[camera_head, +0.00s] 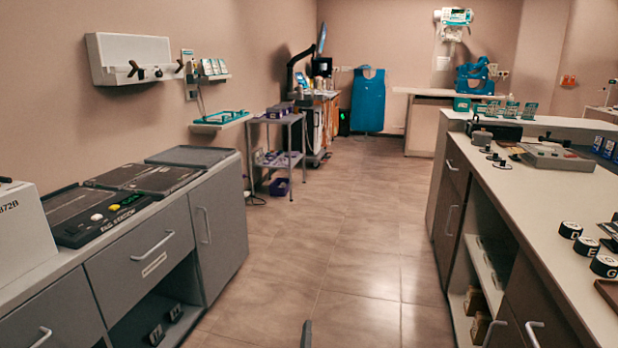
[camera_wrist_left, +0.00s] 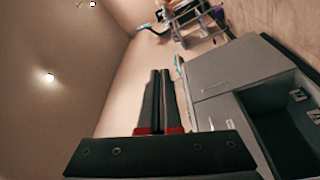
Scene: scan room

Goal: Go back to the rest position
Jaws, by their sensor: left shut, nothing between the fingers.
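My left gripper (camera_head: 306,334) barely shows at the bottom edge of the head view, as a thin dark tip over the floor. In the left wrist view my left gripper (camera_wrist_left: 161,74) has its long dark fingers close together, with red at their base and nothing held between them. The picture there is turned on its side. My right gripper is in neither view.
Grey cabinets (camera_head: 139,262) line the left, with a dark control panel (camera_head: 98,215) on top. A long counter (camera_head: 548,205) with black round pieces (camera_head: 585,246) runs along the right. The tiled floor (camera_head: 345,235) between them is clear. A trolley (camera_head: 280,160) stands farther back.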

